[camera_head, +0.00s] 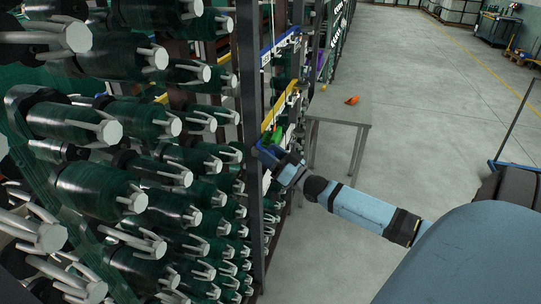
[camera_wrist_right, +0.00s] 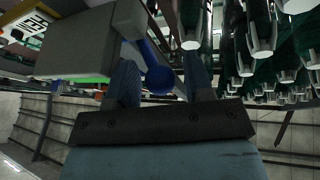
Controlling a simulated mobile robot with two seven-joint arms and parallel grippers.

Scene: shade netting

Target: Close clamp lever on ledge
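My right arm reaches in from the right in the head view, and its gripper (camera_head: 272,156) is at the machine's side, beside a green part (camera_head: 276,137). In the right wrist view the two fingers (camera_wrist_right: 160,88) stand apart. A lever with a round blue knob (camera_wrist_right: 160,80) shows between them, with visible gaps on both sides. A grey block (camera_wrist_right: 80,45) is close by on the left. I cannot tell from these views how far the lever is turned. A yellow ledge (camera_head: 281,103) runs just above the gripper. My left gripper is not in view.
Rows of dark green rolls (camera_head: 90,125) with pale ends fill the left. A dark upright post (camera_head: 249,85) stands between them and my gripper. The floor at right is mostly clear.

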